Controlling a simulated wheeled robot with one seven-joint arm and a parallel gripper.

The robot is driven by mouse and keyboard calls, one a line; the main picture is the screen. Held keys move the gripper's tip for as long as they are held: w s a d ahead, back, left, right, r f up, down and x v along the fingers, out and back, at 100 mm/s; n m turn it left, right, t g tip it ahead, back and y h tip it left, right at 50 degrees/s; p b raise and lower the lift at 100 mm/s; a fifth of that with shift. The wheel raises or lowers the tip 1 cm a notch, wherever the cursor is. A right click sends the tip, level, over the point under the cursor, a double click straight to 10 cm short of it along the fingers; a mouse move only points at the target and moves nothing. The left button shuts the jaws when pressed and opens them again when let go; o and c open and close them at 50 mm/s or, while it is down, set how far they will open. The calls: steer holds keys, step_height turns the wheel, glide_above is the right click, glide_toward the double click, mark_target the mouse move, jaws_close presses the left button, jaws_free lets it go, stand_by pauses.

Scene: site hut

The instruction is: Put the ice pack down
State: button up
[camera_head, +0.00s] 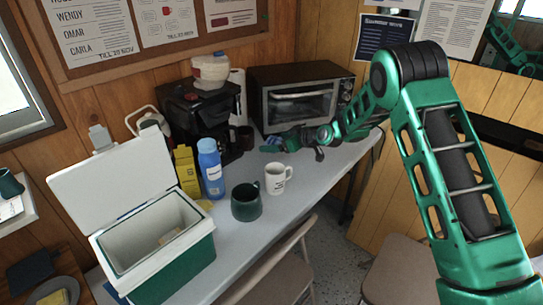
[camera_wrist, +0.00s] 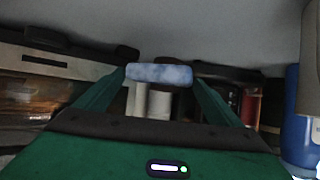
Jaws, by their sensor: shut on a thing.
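The ice pack (camera_wrist: 160,73) is a pale, mottled blue piece. In the wrist view it sits between the two green fingers of my gripper (camera_wrist: 160,76), which is shut on it. In the head view my gripper (camera_head: 279,143) is small, at the end of my arm, over the back part of the table in front of the toaster oven. The ice pack is hard to make out there. I cannot tell whether it touches the table.
An open cool box (camera_head: 163,268) stands at the table's left. A green mug (camera_head: 246,204), white mug (camera_head: 277,180), blue bottle (camera_head: 210,172) and yellow box (camera_head: 187,172) stand nearby. The toaster oven (camera_head: 300,95) and coffee maker are behind. The grey table (camera_head: 325,164) is clear towards the right.

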mark_target(277, 159)
steer(key=shift+f, duration=2.5)
steer(key=o, duration=0.9)
steer(key=shift+o, duration=0.2)
steer(key=v, duration=1.2)
steer(key=shift+s, duration=0.1)
steer(key=shift+d+r, duration=0.1)
